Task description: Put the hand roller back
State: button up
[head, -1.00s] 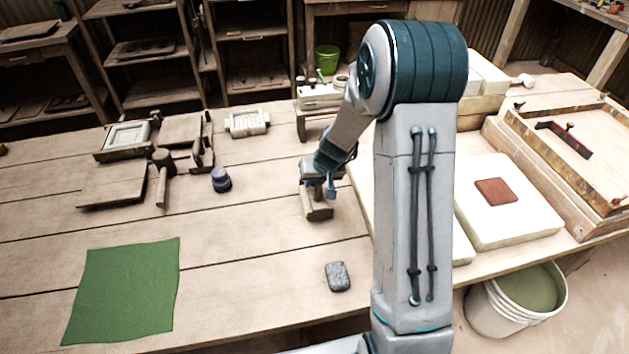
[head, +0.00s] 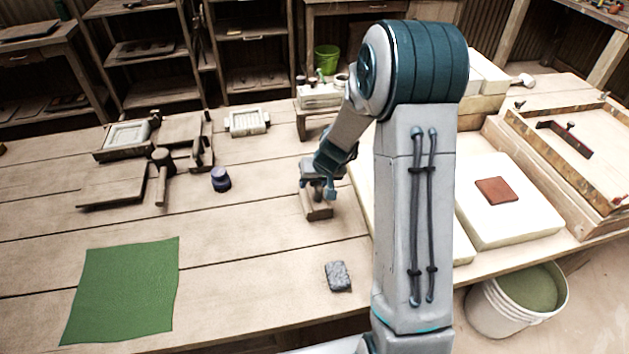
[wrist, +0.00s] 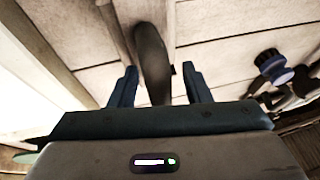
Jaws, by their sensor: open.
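My gripper (head: 318,193) hangs low over a small wooden rest (head: 319,212) on the table, left of my arm. In the wrist view my gripper (wrist: 158,72) is open, with one finger on each side of a dark, rounded handle (wrist: 152,62), apparently the hand roller's. The fingers appear apart from the handle. The wooden rest shows behind it in the wrist view. The roller's drum is not clearly visible, so I cannot tell exactly how it sits on the rest.
A pale slab (head: 515,225) with a red tile (head: 494,190) is to the right.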

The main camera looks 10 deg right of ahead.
jog(key=v, duration=1.3)
jog(key=s+a+r+h+p, duration=0.1)
jog(key=s+r, duration=0.3)
jog(key=s, duration=0.7)
jog(key=s+a+r+g+h, duration=0.1)
jog(key=s+r, duration=0.3)
jog(key=s, duration=0.7)
jog(key=shift+s+r+g+p, duration=0.15)
jog(key=shift+s+g+p, duration=0.15)
jog(key=shift+s+p, duration=0.05)
